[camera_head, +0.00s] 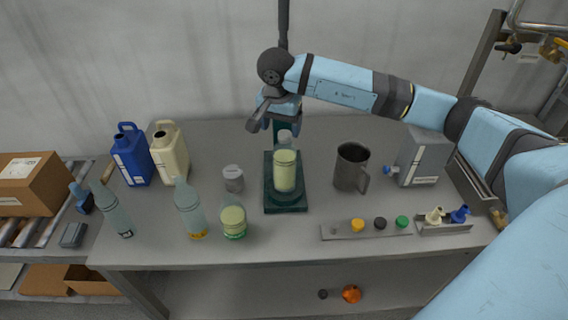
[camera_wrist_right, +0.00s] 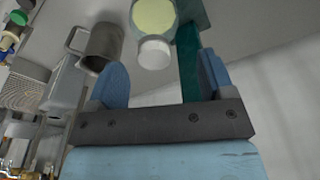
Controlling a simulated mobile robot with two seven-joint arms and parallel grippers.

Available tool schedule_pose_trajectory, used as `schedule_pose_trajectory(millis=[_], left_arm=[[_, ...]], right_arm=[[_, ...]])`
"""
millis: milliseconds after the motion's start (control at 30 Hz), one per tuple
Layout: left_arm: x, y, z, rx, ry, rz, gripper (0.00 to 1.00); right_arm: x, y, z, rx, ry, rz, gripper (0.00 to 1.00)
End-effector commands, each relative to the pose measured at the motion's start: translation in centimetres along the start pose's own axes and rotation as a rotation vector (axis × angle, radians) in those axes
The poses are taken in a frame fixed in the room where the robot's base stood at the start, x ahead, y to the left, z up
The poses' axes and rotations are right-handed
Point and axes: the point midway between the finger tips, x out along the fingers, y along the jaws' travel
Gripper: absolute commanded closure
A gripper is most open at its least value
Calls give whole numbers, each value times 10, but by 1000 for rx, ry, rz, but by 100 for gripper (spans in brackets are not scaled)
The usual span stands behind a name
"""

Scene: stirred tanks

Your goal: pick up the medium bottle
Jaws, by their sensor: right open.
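In the right wrist view the white cap (camera_wrist_right: 154,53) lies beside the yellow-green disc (camera_wrist_right: 153,16). Another bottle with yellow-green contents (camera_head: 233,222) stands at the front of the table. I cannot tell for sure which is the medium bottle. My right gripper (camera_head: 272,118) is open, above and behind the stirrer vessel; its blue fingers (camera_wrist_right: 162,70) hold nothing. My left gripper is out of view.
Clear bottles (camera_head: 190,210) (camera_head: 117,213), a lidded jar (camera_head: 233,179), and blue (camera_head: 131,158) and cream (camera_head: 170,155) jugs stand left. Right are a metal mug (camera_head: 349,168), a grey container (camera_head: 423,158) and a strip with coloured caps (camera_head: 340,233). A carton (camera_head: 32,183) is far left.

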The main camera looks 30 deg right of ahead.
Motion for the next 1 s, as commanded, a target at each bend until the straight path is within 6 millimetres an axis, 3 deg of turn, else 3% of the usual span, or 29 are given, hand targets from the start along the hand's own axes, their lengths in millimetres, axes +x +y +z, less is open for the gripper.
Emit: schedule_pose_trajectory(millis=[167, 400, 700, 767, 1000], left_arm=[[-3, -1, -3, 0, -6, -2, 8], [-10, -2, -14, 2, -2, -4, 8], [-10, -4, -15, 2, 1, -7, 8], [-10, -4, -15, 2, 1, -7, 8], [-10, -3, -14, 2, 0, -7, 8]], right_arm=[[13, 3, 0, -1, -3, 3, 25], [47, 8, 0, 0, -3, 0, 25], [55, 7, 0, -1, -1, -1, 25], [55, 7, 0, -1, -1, -1, 34], [55, 7, 0, -1, -1, -1, 89]])
